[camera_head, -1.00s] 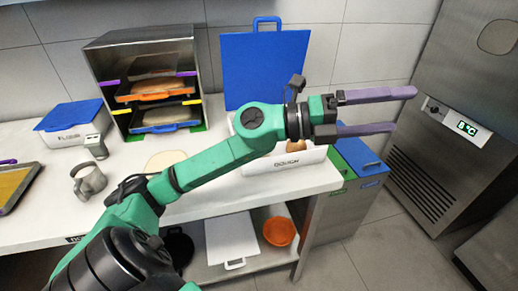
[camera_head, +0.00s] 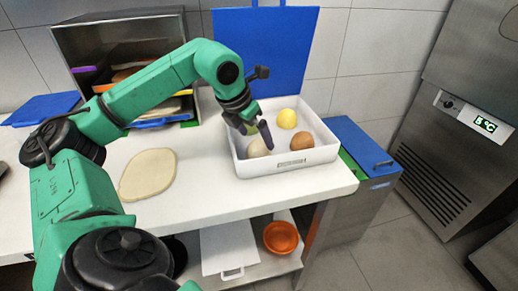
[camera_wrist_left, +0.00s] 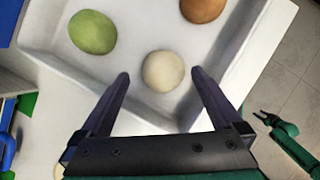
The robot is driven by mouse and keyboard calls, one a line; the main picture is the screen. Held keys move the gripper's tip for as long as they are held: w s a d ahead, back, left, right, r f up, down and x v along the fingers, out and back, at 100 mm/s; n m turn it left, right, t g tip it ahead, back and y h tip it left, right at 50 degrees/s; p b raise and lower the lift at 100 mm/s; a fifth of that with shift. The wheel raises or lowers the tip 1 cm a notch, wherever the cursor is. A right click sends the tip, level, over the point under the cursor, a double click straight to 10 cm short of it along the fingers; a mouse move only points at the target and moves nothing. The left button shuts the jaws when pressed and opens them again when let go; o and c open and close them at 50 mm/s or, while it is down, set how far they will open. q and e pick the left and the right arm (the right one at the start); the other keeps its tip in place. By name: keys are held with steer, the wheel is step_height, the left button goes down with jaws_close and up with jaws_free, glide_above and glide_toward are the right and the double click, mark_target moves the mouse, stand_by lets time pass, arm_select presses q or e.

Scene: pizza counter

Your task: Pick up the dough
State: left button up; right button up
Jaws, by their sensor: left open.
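A white tray (camera_head: 320,155) on the counter holds a pale dough ball (camera_head: 258,148), a brown ball (camera_head: 302,141), a yellow ball (camera_head: 287,118) and a green ball, mostly hidden behind my gripper in the head view. My left gripper (camera_head: 257,138) is open and points down into the tray. In the left wrist view, the pale ball (camera_wrist_left: 162,71) lies between the fingertips, with visible gaps on both sides. The green ball (camera_wrist_left: 93,32) is to its upper left and the brown ball (camera_wrist_left: 203,8) to its upper right.
A flat dough round (camera_head: 148,173) lies on the counter left of the tray. A blue board (camera_head: 270,50) stands behind the tray. A metal rack (camera_head: 80,50) is at the back left. A green arm part (camera_wrist_left: 285,135), apparently mine, shows at the wrist view's right.

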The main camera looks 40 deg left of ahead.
mark_target(258, 141)
arm_select(q)
steer(key=x, duration=0.4)
steer(key=shift+d+f, duration=0.1)
steer(key=shift+d, duration=0.05)
steer(key=c, duration=0.9)
